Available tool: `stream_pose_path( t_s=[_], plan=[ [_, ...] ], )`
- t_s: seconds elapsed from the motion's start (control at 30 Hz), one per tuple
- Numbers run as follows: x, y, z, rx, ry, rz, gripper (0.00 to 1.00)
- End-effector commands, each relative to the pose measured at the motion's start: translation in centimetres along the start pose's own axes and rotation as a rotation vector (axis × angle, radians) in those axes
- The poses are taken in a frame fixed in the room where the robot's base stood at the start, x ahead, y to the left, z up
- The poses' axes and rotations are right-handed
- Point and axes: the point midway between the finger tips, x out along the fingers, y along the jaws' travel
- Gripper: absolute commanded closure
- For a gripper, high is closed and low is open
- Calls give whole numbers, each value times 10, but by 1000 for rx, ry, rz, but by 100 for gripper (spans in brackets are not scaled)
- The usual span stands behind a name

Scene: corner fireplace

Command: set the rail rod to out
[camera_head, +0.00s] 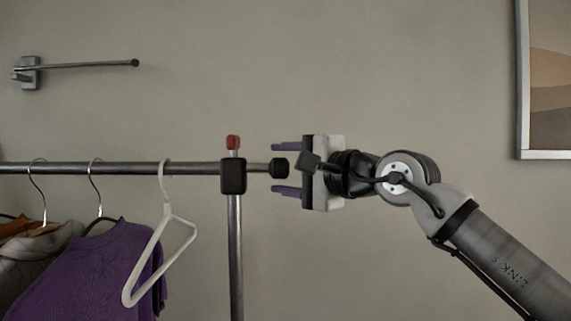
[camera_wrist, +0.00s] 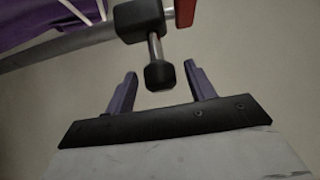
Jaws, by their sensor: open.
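The rail rod (camera_head: 110,168) is a horizontal grey metal bar of a clothes rack. It runs through a black joint block (camera_head: 232,176) with a red-topped knob (camera_head: 232,142), and ends in a black cap (camera_head: 280,168) a short way right of the block. My gripper (camera_head: 287,167) is open, coming from the right, with one purple finger above and one below the cap's level. In the wrist view the cap (camera_wrist: 160,75) lies between the tips of my gripper (camera_wrist: 160,85), with gaps on both sides. The red knob (camera_wrist: 185,12) shows beside the block at the top.
Hangers hold a purple garment (camera_head: 110,265) and others at the left. An empty white hanger (camera_head: 160,255) hangs nearer the block. A vertical post (camera_head: 236,260) stands below the block. A wall-mounted bar (camera_head: 90,65) is at upper left, and a framed picture (camera_head: 548,80) at upper right.

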Motion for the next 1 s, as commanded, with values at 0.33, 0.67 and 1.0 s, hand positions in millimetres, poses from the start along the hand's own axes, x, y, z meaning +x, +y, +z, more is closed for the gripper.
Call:
stream_pose_path(
  t_s=[0.33, 0.67, 1.0],
  plan=[
    [1, 0, 0, 1, 0, 0, 56],
    [1, 0, 0, 1, 0, 0, 99],
    [-6, 0, -7, 4, 0, -3, 100]
  ],
)
